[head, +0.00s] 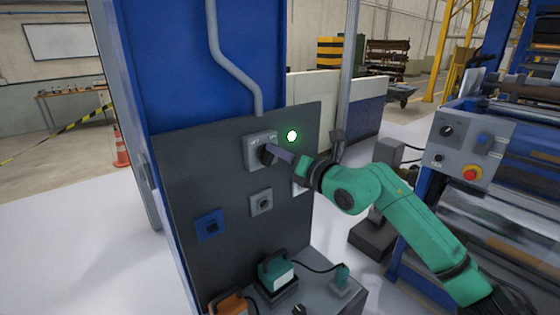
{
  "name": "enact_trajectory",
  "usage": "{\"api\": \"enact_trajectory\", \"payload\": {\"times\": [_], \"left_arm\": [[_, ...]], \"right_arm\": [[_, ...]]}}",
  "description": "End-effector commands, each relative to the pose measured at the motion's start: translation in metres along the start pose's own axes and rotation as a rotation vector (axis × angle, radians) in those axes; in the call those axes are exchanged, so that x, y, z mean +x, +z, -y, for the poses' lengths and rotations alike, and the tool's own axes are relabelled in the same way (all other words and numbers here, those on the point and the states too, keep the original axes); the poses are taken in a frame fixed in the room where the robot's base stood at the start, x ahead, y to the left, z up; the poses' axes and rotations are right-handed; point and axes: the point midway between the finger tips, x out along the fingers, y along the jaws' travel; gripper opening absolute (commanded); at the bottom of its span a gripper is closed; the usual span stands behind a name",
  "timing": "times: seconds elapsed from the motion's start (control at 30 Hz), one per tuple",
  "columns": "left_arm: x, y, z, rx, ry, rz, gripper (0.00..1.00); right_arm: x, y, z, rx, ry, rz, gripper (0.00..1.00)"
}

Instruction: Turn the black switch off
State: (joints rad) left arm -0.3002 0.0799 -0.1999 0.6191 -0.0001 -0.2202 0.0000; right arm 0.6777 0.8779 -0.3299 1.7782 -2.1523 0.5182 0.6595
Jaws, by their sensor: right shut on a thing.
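The black switch (266,154) is a dark knob on a light grey box (252,143) high on the dark panel. The box has labels above the knob, apparently OFF at left and ON at right. My right gripper (274,154) reaches in from the right on its green arm and is shut on the black switch. The fingers partly cover the knob, so I cannot tell which way it points. A round green light (292,136) to the right of the box is lit. My left gripper is not in view.
Below on the panel (190,190) are a small grey box (261,202) and a blue one (210,224). A green-and-white device (276,273) and an orange one (231,303) sit under it. A machine with a red button (471,173) stands at right.

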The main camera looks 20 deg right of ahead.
Motion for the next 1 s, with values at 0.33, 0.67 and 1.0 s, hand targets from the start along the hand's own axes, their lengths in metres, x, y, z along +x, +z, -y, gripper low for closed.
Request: {"api": "enact_trajectory", "payload": {"times": [0.33, 0.67, 1.0], "left_arm": [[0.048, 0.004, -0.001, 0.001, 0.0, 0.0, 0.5], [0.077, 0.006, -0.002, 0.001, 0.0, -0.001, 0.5], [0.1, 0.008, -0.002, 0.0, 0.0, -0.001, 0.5]], "right_arm": [[0.0, -0.005, -0.003, -0.32, 0.0, 0.004, 0.0], [0.0, -0.006, -0.009, -0.634, 0.0, 0.004, 0.0], [0.0, -0.009, -0.014, -0.956, -0.001, 0.003, 0.0]]}}
